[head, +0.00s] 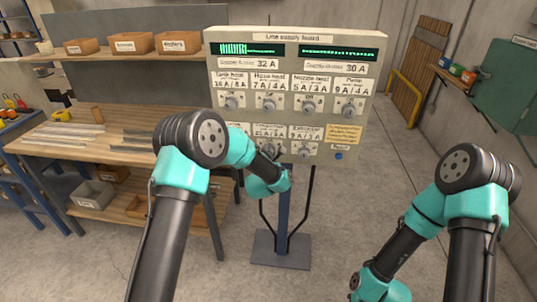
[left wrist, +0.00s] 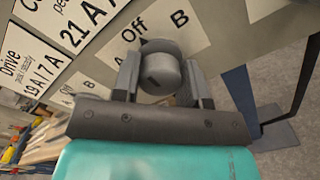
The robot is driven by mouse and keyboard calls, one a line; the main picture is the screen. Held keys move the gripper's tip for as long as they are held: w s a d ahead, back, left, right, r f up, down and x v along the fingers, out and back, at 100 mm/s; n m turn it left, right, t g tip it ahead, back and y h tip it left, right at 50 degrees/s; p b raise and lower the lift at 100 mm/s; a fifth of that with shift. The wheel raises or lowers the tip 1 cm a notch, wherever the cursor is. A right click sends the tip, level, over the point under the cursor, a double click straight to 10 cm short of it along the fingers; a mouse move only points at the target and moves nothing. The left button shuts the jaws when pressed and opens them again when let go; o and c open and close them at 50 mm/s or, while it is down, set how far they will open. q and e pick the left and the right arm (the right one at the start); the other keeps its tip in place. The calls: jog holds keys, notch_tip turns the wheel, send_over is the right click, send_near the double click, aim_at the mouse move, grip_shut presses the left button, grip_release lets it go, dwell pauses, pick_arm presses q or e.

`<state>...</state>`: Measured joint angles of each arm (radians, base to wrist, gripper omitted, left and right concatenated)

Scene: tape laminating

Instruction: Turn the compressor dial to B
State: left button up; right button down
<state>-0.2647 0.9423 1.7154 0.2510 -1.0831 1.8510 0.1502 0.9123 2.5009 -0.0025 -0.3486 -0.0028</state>
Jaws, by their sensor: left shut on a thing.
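The supply board (head: 215,85) stands upright in the middle of the head view, with rows of grey dials. In the left wrist view the compressor dial (left wrist: 160,74) is a grey round knob. "Off" and "B" are printed above it, and an "A" shows partly beside a finger. My left gripper (left wrist: 161,68) has one finger on each side of this knob and is shut on it. I cannot tell which letter the knob points to. In the head view my left arm partly covers the board's lower row. My right gripper is out of view.
A workbench (head: 55,143) with metal strips and wooden bins (head: 130,43) stands at the left. The board's stand has a square foot (head: 282,252) on the concrete floor. A green cabinet (head: 515,85) is on the right wall. Open floor lies right of the board.

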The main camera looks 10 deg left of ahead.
pick_arm(q)
jog(key=m, duration=0.4)
jog(key=shift+m, duration=2.1)
jog(key=o, duration=0.9)
jog(key=s, duration=1.7)
jog(key=shift+s+a+r, duration=0.1)
jog(key=shift+s+a, duration=0.1)
jog(key=shift+a, duration=0.15)
